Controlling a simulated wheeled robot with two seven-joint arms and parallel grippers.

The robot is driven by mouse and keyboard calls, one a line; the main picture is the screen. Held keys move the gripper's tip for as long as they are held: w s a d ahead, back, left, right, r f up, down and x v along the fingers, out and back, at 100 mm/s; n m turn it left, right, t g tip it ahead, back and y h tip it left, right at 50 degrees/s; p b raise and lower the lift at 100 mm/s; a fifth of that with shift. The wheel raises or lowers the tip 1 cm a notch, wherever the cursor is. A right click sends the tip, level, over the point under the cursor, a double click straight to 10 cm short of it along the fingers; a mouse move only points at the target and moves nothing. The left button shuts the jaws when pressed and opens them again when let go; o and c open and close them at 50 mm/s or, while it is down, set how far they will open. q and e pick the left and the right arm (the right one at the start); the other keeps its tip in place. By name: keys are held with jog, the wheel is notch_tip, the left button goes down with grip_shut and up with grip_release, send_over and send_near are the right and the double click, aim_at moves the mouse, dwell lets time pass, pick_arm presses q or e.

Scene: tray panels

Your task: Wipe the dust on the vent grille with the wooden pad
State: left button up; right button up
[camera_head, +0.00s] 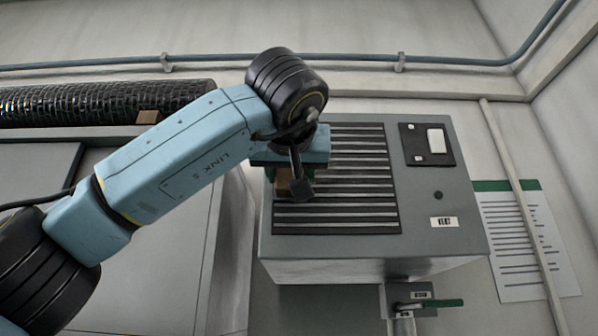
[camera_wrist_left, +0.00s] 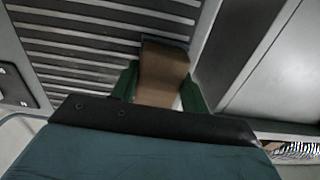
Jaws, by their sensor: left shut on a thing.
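The vent grille (camera_head: 350,185) is a dark panel of pale horizontal slats on the grey cabinet face. It also shows in the left wrist view (camera_wrist_left: 85,45). My left gripper (camera_head: 290,187) is over the left edge of the grille. It is shut on the wooden pad (camera_head: 283,180), a brown block between green fingers. The pad shows more clearly in the left wrist view (camera_wrist_left: 163,75), at the grille's edge; I cannot tell whether it touches. I cannot make out dust on the slats. My arm hides the grille's upper left part. My right gripper is not in view.
A black switch plate (camera_head: 427,157) and a dark knob (camera_head: 438,195) are on the cabinet, right of the grille. A handle with a green lever (camera_head: 435,303) is below. A printed sheet (camera_head: 522,240) hangs at right. A dark braided hose (camera_head: 60,105) runs at left.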

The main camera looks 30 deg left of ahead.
aim_at(374, 171)
pick_arm(q)
jog(key=shift+r+p, duration=1.25)
jog(key=shift+r, duration=0.05)
jog(key=shift+w+d+p, duration=0.6)
jog(key=shift+w+d, duration=0.1)
jog(key=shift+d, duration=0.3)
jog(key=shift+w+d+f, duration=0.1)
jog(key=shift+w+d, duration=1.05)
jog(key=shift+d, duration=0.7)
jog(key=shift+w+d+r, duration=0.1)
jog(key=shift+w+d, duration=1)
jog(key=shift+d, duration=0.75)
jog(key=shift+w+d+f, duration=0.1)
jog(key=shift+w+d, duration=1.05)
jog(key=shift+d, duration=0.7)
jog(key=shift+a, duration=0.1)
jog(key=shift+s, duration=0.1)
